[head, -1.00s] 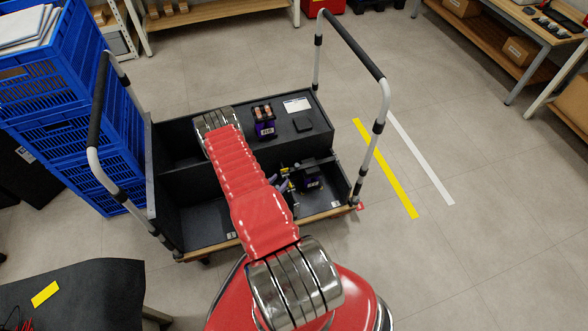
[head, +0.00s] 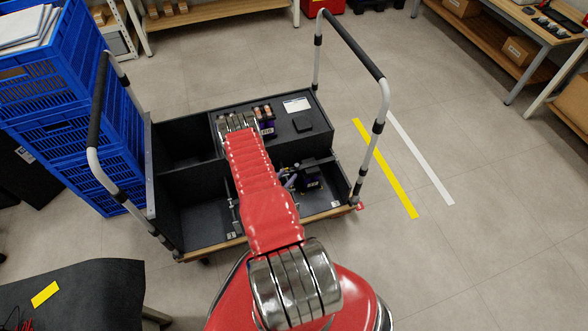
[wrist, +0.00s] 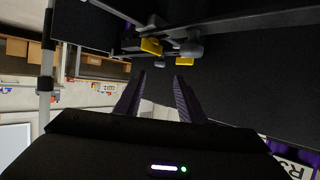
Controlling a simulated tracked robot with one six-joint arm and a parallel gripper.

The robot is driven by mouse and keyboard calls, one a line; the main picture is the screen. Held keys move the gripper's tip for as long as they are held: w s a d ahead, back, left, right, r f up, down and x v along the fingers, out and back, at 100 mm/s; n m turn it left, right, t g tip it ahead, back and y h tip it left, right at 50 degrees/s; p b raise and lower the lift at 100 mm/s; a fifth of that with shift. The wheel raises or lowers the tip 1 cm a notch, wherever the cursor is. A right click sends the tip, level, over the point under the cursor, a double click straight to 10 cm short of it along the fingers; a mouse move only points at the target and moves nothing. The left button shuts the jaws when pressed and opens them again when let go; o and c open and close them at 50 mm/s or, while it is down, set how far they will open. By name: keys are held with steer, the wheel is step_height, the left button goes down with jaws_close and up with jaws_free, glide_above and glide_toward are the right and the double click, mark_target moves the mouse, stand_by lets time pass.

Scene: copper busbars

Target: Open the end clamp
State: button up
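In the wrist view, my gripper (wrist: 160,78) is open, with two dark ribbed fingers apart and nothing between them. Beyond the fingertips, a dark bar carries two fittings with yellow ends, one at left (wrist: 151,46) and one at right (wrist: 189,50). I cannot tell for sure which one is the end clamp, or whether it is open or shut. In the head view my arm hides part of this area, beside a dark purple-and-black device (head: 311,179) in the cart's front compartment.
The black cart (head: 190,218) has a divider and tall handles at left (head: 98,100) and right (head: 352,45). Blue crates (head: 75,130) stand left.

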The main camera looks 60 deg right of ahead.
mark_target(296, 166)
steer(key=x, duration=0.8)
steer(key=shift+a, duration=0.1)
steer(key=shift+c, duration=0.5)
jaws_close()
steer(key=shift+a, duration=0.15)
